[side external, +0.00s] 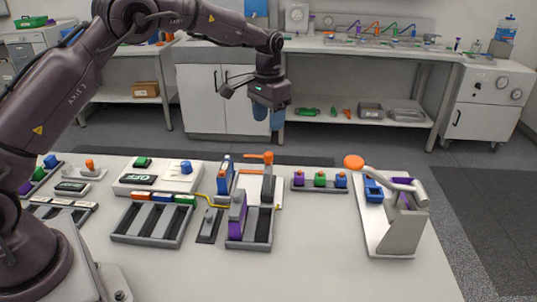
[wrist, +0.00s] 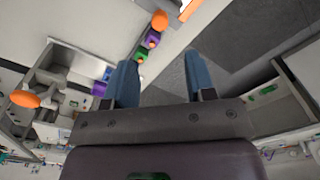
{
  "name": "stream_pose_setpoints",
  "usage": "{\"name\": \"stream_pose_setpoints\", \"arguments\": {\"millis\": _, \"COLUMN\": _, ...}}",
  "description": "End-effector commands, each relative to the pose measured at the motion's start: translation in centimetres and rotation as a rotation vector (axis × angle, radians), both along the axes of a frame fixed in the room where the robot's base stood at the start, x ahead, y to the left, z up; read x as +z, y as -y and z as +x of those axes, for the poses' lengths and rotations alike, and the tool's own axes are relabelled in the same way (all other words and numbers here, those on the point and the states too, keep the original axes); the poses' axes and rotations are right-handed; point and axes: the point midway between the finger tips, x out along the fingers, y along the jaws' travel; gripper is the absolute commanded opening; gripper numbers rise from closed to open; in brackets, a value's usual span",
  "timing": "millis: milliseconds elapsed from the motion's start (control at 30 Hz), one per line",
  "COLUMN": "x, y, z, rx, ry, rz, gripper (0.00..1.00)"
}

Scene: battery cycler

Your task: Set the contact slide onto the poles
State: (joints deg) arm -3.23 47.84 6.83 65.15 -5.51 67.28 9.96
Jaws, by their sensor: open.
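My gripper (side external: 268,118) is open and empty, its two blue fingers pointing down, high above the far edge of the bench. In the wrist view the fingers (wrist: 163,82) are wide apart with only floor between them. A grey piece with an orange top bar (side external: 268,158), which may be the contact slide, stands at the back of the dark grey bay tray (side external: 262,240). A purple block with a grey top (side external: 237,214) stands in that tray's left bay. A blue upright block (side external: 225,175) is just behind. I cannot make out the poles.
A press with an orange lever ball (side external: 354,162) stands at the right. A strip with purple, green and blue blocks (side external: 320,181) lies beside it. An empty-looking grey tray (side external: 150,223) and a white display box (side external: 157,178) are at the left. The front right bench is clear.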

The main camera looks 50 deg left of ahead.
Motion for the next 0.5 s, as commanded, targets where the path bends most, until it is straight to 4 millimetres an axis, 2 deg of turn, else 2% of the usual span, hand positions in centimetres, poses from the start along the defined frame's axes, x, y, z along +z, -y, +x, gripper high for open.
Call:
{"name": "stream_pose_setpoints", "arguments": {"millis": 33, "x": -1.2, "y": 0.0, "z": -0.1, "rx": 0.000, "ry": -0.006, "rz": 0.000, "gripper": 0.50}}
{"name": "stream_pose_setpoints", "arguments": {"millis": 300, "x": -6.9, "y": 0.0, "z": -0.1, "rx": 0.000, "ry": -0.004, "rz": 0.000, "gripper": 0.50}}
{"name": "stream_pose_setpoints", "arguments": {"millis": 500, "x": -9.6, "y": 0.0, "z": -0.1, "rx": 0.000, "ry": -0.002, "rz": 0.000, "gripper": 0.50}}
